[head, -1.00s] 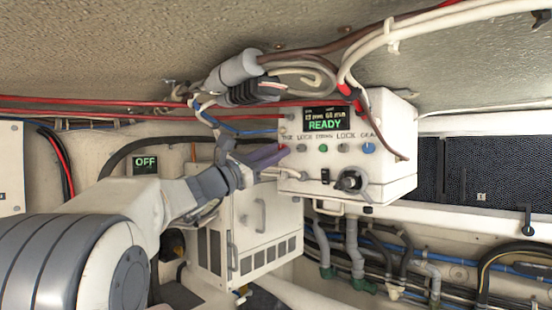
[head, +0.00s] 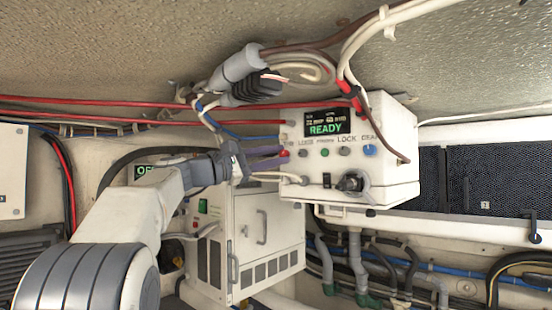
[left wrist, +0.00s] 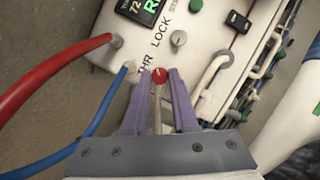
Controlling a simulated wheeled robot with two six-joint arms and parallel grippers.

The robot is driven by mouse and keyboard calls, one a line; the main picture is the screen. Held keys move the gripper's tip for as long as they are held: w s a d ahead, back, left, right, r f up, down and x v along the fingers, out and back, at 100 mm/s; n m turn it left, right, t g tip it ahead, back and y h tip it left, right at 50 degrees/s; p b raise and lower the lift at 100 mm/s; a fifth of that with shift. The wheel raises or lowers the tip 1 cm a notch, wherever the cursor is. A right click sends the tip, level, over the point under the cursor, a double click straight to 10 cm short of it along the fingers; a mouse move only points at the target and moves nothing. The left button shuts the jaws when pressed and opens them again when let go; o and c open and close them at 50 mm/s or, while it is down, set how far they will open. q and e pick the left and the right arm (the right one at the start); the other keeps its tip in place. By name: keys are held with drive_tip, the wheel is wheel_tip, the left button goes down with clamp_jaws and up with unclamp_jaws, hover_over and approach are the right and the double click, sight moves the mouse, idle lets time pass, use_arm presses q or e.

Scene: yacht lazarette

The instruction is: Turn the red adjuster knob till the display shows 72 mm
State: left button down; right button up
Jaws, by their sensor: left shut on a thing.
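The red adjuster knob (head: 285,154) is at the left end of the button row on the white control box, by the THR label. In the left wrist view, the knob (left wrist: 159,75) sits between the tips of my purple fingers. My left gripper (head: 280,159) is shut on it from the left; the same gripper (left wrist: 160,78) fills the lower wrist view. The display (head: 327,122) shows a green READY under two small, blurred readings. My right gripper is not in view.
Other buttons, one green (head: 324,152) and one blue (head: 369,150), share the row. A black rotary knob (head: 352,182) sits below. Red (left wrist: 60,75) and blue (left wrist: 95,115) cables enter the box close beside the fingers. A white cabinet (head: 270,240) stands below.

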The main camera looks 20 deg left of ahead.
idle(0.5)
use_arm(q)
drive_tip(key=c, duration=0.7)
unclamp_jaws()
drive_tip(key=b+v, duration=0.4)
drive_tip(key=v, duration=0.6)
drive_tip(key=shift+s+a, duration=0.2)
